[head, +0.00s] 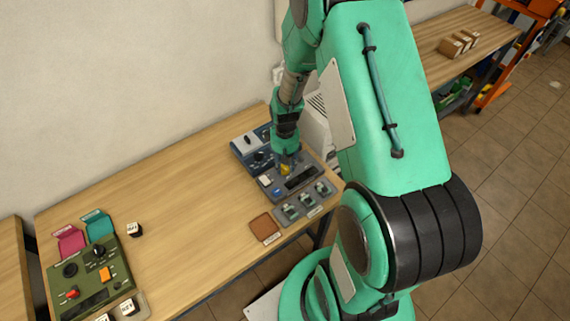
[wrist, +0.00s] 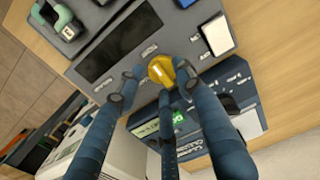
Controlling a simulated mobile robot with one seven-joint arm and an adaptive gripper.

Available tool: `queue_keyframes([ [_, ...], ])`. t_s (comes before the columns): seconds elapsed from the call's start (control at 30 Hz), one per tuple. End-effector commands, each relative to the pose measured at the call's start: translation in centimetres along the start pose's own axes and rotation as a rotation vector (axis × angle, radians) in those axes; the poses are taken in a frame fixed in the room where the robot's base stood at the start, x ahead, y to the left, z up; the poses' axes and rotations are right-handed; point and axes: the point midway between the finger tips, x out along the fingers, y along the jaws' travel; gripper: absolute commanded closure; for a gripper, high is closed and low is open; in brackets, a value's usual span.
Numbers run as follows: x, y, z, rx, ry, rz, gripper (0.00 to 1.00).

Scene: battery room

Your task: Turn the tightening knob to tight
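A round yellow knob (wrist: 161,70) stands on a grey panel; I take it to be the tightening knob. It also shows as a small yellow spot in the head view (head: 285,169), under my wrist. My gripper (wrist: 158,82) has dark blue fingers spread around the knob, tips close to it. A small gap shows between the left fingertip and the knob; the right tip looks nearly touching. The knob's setting mark cannot be read. The grey panel (wrist: 150,22) has a dark display (wrist: 118,42) and a white button (wrist: 216,35) beside the knob.
A blue-grey device (head: 247,150) stands behind the panel. Green-and-black pieces (head: 307,200) sit along its front, with a brown pad (head: 264,227) beside them. A green control box (head: 92,279) is at the table's left. The middle of the wooden table (head: 180,195) is mostly clear.

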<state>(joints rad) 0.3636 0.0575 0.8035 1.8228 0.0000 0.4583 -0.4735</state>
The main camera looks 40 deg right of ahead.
Motion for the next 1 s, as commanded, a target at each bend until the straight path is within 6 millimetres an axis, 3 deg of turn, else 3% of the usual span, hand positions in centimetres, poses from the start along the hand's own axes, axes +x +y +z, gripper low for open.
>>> queue_keyframes([
  [0.27, -1.7, 0.0, -0.1, 0.000, 0.002, 0.001, 0.64],
  [0.8, -9.9, 0.0, -0.1, 0.000, 0.002, 0.001, 0.64],
  [1.0, -11.5, 0.0, 0.0, 0.000, 0.001, 0.000, 0.64],
])
